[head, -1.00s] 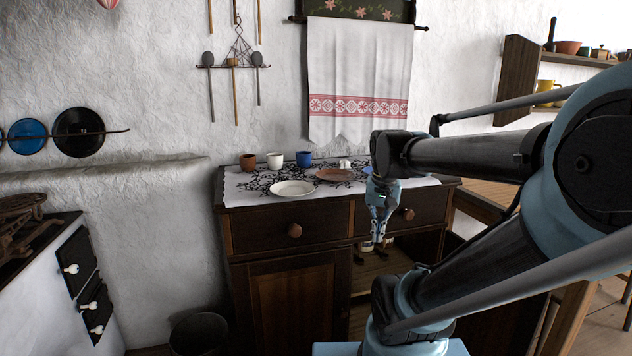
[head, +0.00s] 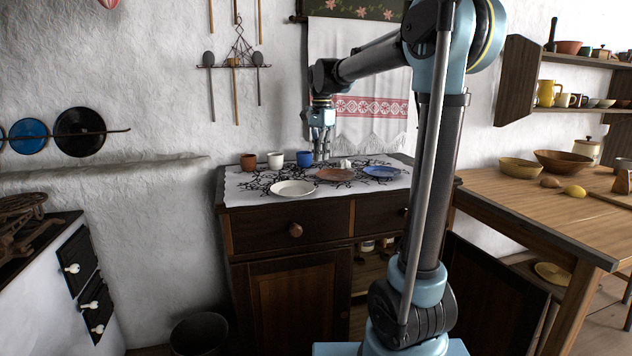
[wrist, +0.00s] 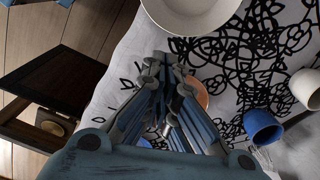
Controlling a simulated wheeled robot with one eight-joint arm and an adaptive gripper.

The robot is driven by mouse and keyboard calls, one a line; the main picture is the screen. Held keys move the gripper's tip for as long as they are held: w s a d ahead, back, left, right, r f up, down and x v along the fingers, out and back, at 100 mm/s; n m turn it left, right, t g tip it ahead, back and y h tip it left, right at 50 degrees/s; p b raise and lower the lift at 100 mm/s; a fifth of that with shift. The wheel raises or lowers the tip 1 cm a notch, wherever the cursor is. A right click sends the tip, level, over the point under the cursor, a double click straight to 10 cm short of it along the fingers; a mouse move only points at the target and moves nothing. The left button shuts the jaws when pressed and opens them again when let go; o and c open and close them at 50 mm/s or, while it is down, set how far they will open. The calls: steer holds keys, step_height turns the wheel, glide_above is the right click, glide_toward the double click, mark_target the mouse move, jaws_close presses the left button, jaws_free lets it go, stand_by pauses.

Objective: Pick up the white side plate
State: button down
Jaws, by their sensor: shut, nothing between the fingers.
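The white side plate (head: 293,188) lies flat on the patterned cloth at the front left of the cabinet top. In the wrist view the white plate (wrist: 190,15) is cut off by the top edge. My gripper (head: 321,157) is above the back of the cloth, behind and to the right of the white plate and apart from it. In the wrist view my gripper (wrist: 160,60) is shut and empty, with its tips just below the plate's rim in the picture. Its fingers partly hide a brown plate.
A brown plate (head: 335,174) and blue plate (head: 381,172) lie right of the white one. Behind stand a brown cup (head: 248,162), a white cup (head: 275,160) and a blue cup (head: 304,159). A table (head: 530,205) with bowls is at right.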

mark_target(316, 187)
steer(key=shift+m, duration=0.3)
steer(key=shift+w+a+f, duration=0.25)
steer(key=shift+f, duration=1.35)
steer(key=shift+w+a+f, duration=0.25)
steer(key=shift+w+f, duration=0.05)
steer(key=shift+f, duration=1.3)
steer(key=shift+w+a+f, duration=0.25)
steer(key=shift+f, duration=1.35)
steer(key=shift+a, duration=0.1)
steer(key=shift+s+a, duration=0.85)
steer(key=shift+a, duration=0.3)
